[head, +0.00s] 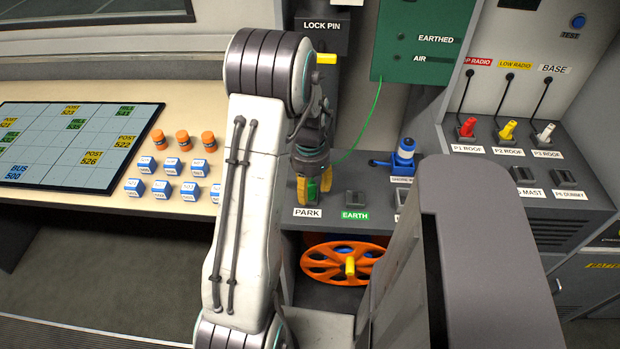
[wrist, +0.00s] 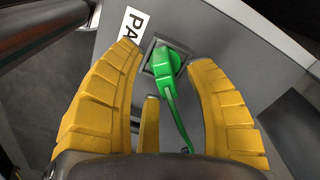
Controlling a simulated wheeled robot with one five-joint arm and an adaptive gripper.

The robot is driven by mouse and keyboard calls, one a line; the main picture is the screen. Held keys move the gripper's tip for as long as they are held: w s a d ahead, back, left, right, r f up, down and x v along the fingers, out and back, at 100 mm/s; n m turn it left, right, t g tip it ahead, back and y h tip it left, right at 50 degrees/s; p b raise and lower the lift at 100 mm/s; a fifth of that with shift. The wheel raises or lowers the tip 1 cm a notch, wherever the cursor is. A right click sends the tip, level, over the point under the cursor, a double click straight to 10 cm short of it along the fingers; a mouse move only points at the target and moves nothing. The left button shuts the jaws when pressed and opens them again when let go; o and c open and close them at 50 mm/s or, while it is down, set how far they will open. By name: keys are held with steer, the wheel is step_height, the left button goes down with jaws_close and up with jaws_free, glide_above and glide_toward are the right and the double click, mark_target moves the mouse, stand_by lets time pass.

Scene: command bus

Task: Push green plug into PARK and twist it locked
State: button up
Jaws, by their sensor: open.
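The green plug (wrist: 164,64) sits at the square grey PARK socket (wrist: 151,50) in the wrist view, with its green cable trailing toward the camera. I cannot tell how deep it sits or whether it is locked. My gripper (wrist: 165,58) is open, its yellow fingers spread to either side of the plug, with gaps showing between them and the plug. In the head view my gripper (head: 314,186) points down just above the PARK label (head: 307,212), and a little green (head: 312,192) shows between its fingers. The arm and fingers hide most of the plug and socket there.
The EARTH socket (head: 355,198) is to the right, empty. A blue plug (head: 405,150) stands farther right. The green panel (head: 420,40) hangs behind, with a thin green cable (head: 372,125) running down from it. An orange reel (head: 340,262) is below the shelf.

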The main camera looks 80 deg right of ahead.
step_height(320, 180, up, 12)
stand_by(0.6)
steer(key=shift+f, duration=0.1)
steer(key=w+a+f+n+y, duration=0.1)
steer(key=a+f+n, duration=0.2)
steer(key=a+n, duration=0.45)
steer(key=w+a+r+n+t+p, duration=0.1)
steer(key=w+a+r+n, duration=0.3)
steer(key=a, duration=0.6)
steer(key=w+a+r+n+t+p, duration=0.1)
steer(key=w+a+r+n, duration=0.3)
steer(key=w+a+n, duration=0.5)
steer(key=w+a+r+n+t+h+p, duration=0.1)
steer(key=w+a+r+n, duration=0.3)
steer(key=a, duration=0.8)
steer(key=shift+w+a+n, duration=0.4)
steer(key=shift+w+n, duration=0.95)
steer(key=shift+w, duration=0.3)
steer(key=shift+r, duration=0.1)
